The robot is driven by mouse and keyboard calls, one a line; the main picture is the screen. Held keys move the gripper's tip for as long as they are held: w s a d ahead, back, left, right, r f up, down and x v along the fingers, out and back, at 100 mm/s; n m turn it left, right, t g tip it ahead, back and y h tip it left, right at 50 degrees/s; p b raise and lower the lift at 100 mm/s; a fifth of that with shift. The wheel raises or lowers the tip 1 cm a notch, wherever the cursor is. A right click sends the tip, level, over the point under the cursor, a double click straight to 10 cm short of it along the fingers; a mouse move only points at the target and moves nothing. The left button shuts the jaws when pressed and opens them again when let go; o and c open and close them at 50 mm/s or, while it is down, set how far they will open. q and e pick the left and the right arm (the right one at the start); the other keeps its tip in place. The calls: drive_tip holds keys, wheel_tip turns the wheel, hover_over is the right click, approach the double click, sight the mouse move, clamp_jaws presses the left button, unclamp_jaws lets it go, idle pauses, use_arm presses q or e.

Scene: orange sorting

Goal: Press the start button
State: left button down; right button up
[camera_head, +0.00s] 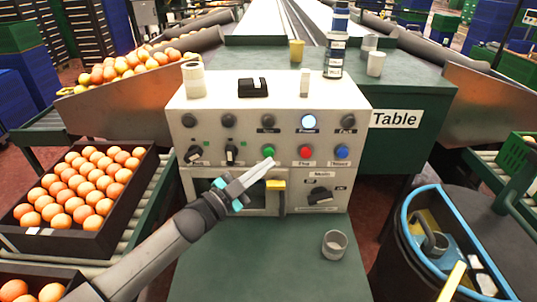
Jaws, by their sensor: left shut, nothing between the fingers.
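The control panel (240,178) is a pale box standing on the green table. On its lower button row are a green button (268,151), a red button (305,152) and a blue button (341,152). The label under the green button is hidden by my gripper. My left gripper (268,165) reaches up from the lower left with its fingers together and empty. Its tips are just below the green button in the picture; I cannot tell whether they touch it. My right gripper is out of view.
A lit white-blue button (308,121) and several dark knobs sit on the panel. Crates of oranges (80,185) are at left, and a blue-rimmed bin (408,225) is at right.

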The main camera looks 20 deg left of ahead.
use_arm(q)
drive_tip(key=shift+w, duration=0.1)
idle(0.6)
drive_tip(key=shift+w+a, duration=0.1)
drive_tip(key=shift+w, duration=0.2)
idle(0.3)
drive_tip(key=shift+w+a+b, duration=0.2)
drive_tip(key=shift+w+b, duration=0.1)
drive_tip(key=shift+w, duration=0.25)
idle(0.5)
drive_tip(key=shift+s, duration=0.1)
drive_tip(key=shift+s+d+p, duration=0.3)
drive_tip(key=shift+s+p, duration=0.4)
drive_tip(key=shift+s, duration=0.15)
